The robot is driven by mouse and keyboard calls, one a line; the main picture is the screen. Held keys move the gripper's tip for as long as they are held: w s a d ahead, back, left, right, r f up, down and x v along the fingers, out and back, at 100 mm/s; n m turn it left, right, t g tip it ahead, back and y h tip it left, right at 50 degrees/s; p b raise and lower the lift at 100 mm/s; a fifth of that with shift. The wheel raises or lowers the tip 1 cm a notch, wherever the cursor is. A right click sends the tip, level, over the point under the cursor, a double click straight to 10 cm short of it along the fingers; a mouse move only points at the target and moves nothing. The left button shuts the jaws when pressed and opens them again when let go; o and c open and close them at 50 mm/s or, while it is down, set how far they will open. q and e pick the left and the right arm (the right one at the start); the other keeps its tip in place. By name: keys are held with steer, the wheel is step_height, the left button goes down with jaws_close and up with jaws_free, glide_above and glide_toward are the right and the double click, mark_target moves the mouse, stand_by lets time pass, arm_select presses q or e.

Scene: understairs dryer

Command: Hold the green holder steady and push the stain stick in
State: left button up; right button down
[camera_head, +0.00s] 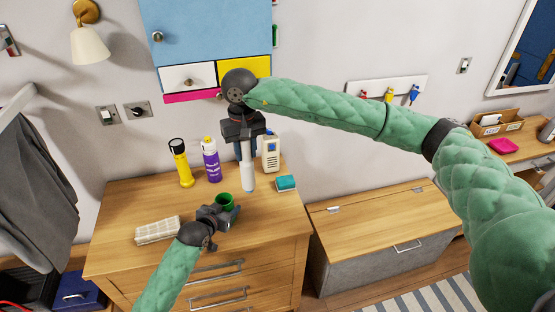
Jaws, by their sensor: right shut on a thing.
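The green holder (226,201) stands on the wooden dresser top. My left gripper (226,210) is at the holder's near side; its fingers partly hide the holder, and I cannot tell whether they grip it. My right gripper (246,152) points down and is shut on the stain stick (248,177), a white upright stick. The stick's lower end shows to the right of the holder in the picture, apart from it. The upper part of the stick is hidden between the fingers.
On the dresser (125,205) stand a yellow flashlight (181,164), a purple bottle (211,162) and a white device (271,152). A teal sponge (286,183) lies right of the stick. A beige cloth-like block (157,230) lies front left. A blue cabinet (207,40) hangs above.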

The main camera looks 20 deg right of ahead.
steer(key=w+a+r, duration=0.1)
steer(key=a+r, duration=0.2)
steer(key=a, duration=0.5)
steer(key=shift+w+a+r+n, duration=0.15)
steer(key=shift+w+a+n, duration=0.05)
steer(key=shift+w+n, duration=0.2)
steer(key=shift+f, duration=2.9)
step_height(320, 180, down, 9)
stand_by(3.5)
